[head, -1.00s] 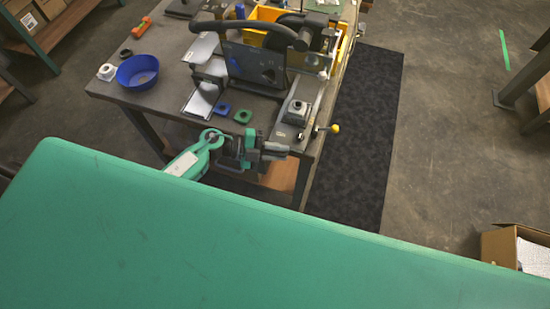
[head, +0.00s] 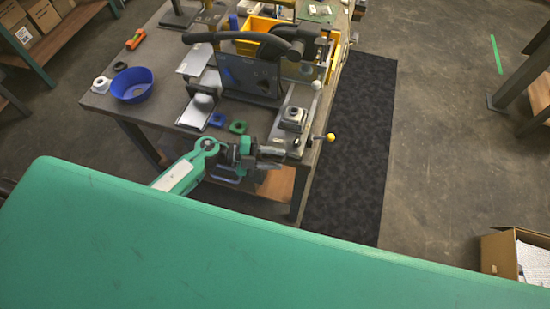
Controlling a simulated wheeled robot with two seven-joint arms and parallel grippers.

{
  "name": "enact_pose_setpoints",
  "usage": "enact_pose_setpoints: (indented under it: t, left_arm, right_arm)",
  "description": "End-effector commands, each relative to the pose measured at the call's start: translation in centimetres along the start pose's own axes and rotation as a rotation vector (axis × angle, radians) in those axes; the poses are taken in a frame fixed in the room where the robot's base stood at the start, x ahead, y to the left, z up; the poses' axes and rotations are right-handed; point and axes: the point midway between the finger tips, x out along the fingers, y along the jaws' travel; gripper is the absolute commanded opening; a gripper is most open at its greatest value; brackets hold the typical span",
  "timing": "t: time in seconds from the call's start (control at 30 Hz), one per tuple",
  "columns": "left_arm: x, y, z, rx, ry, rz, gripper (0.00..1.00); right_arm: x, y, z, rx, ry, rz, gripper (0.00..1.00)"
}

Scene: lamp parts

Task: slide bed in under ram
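A grey metal fixture (head: 290,128) lies along the table's right front corner. It has a flat plate carrying a small silver block with a dark round top (head: 292,117), and a rod with a yellow knob (head: 330,137) sticks out to the right. A lever with a pale ball end (head: 316,84) rises behind it. I cannot tell clearly which part is the bed and which the ram. My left gripper (head: 272,157) is at the table's front edge, its fingers pointing right, close to the fixture's front end. Its fingertips are too small to tell open or shut, or contact. My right gripper is not in view.
A dark upright panel (head: 250,78) and curved black handle (head: 235,36) stand behind the fixture. Yellow bins (head: 262,24) are at the back. A blue bowl (head: 132,86), a blue ring (head: 217,119) and a green ring (head: 238,127) lie left.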

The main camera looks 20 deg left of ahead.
Motion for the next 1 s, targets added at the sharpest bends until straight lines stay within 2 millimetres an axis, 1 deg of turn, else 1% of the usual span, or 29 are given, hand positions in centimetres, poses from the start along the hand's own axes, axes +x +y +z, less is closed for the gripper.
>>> enact_pose_setpoints:
  t: [0.17, 0.4, 0.6, 0.7, 0.8, 1.0]
  left_arm:
    - [-2.5, 0.3, 0.2, 0.001, -0.002, 0.003, 0.33]
    - [-7.5, 0.5, 0.3, 0.001, -0.002, 0.005, 0.33]
    - [-11.0, 0.4, 0.2, -0.002, -0.001, 0.005, 0.33]
    - [-12.2, 0.3, 0.2, -0.001, -0.001, 0.004, 0.33]
    - [-12.9, 0.3, 0.1, -0.002, -0.001, 0.004, 0.33]
    - [-13.3, 0.1, 0.1, -0.002, 0.0, 0.002, 0.33]
  right_arm:
    - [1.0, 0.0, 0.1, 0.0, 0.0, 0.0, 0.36]
    - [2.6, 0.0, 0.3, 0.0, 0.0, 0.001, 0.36]
    - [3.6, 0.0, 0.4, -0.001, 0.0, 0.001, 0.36]
    - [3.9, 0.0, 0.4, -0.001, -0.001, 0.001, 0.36]
    - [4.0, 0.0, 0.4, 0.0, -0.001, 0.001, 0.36]
    - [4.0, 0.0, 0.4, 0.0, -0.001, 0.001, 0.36]
